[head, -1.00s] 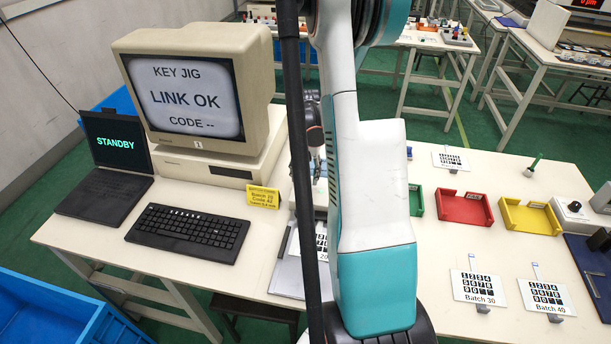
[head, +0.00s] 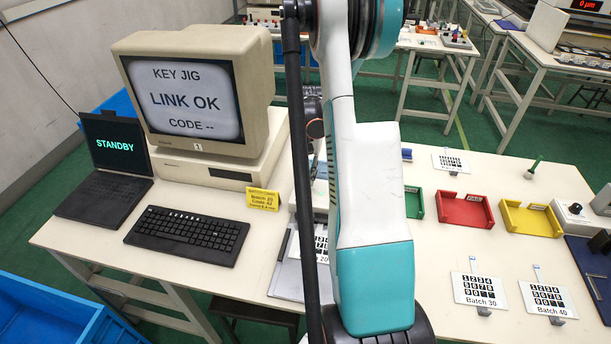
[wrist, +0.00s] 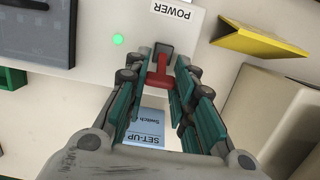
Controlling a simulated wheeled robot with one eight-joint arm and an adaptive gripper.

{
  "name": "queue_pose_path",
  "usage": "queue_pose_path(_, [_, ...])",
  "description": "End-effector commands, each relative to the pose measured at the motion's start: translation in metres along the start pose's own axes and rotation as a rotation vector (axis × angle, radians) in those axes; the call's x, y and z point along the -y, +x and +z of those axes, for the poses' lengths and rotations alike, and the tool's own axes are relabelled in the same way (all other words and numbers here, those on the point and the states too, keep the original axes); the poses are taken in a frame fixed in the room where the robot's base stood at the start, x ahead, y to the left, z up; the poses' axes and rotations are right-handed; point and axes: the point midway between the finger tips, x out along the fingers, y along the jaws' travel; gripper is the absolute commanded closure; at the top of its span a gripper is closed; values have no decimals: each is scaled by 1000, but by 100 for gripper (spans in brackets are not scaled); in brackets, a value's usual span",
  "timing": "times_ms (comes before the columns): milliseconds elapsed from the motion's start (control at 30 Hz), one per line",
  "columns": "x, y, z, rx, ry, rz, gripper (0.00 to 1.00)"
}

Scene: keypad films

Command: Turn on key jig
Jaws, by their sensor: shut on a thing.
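In the wrist view, a red switch lever (wrist: 160,78) sits on a pale panel under the word POWER (wrist: 171,12). My gripper (wrist: 163,62) is shut on this red lever, with a finger on either side. A green lamp (wrist: 118,39) glows beside the switch. A SET-UP card (wrist: 147,128) lies partly hidden between the fingers. In the head view, the monitor (head: 190,100) reads KEY JIG, LINK OK, CODE --. My arm covers most of the jig and the gripper there.
A laptop (head: 115,145) shows STANDBY, beside a black keyboard (head: 187,235). A yellow note (head: 262,199) stands near the monitor. Green (head: 414,203), red (head: 465,210) and yellow (head: 531,219) trays sit to the right. Batch 30 (head: 480,290) and Batch 40 (head: 547,299) cards stand in front.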

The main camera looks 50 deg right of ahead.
Motion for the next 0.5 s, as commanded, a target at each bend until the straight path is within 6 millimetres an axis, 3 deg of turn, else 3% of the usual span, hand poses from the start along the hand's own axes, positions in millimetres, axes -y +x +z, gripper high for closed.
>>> queue_pose_path(300, [0, 0, -1, 15, -1, 0, 100])
queue_pose_path(333, [0, 0, -1, 15, -1, 0, 74])
queue_pose_path(400, [0, 0, -1, 15, 0, 0, 58])
queue_pose_path(500, [0, 0, -1, 15, 0, 0, 55])
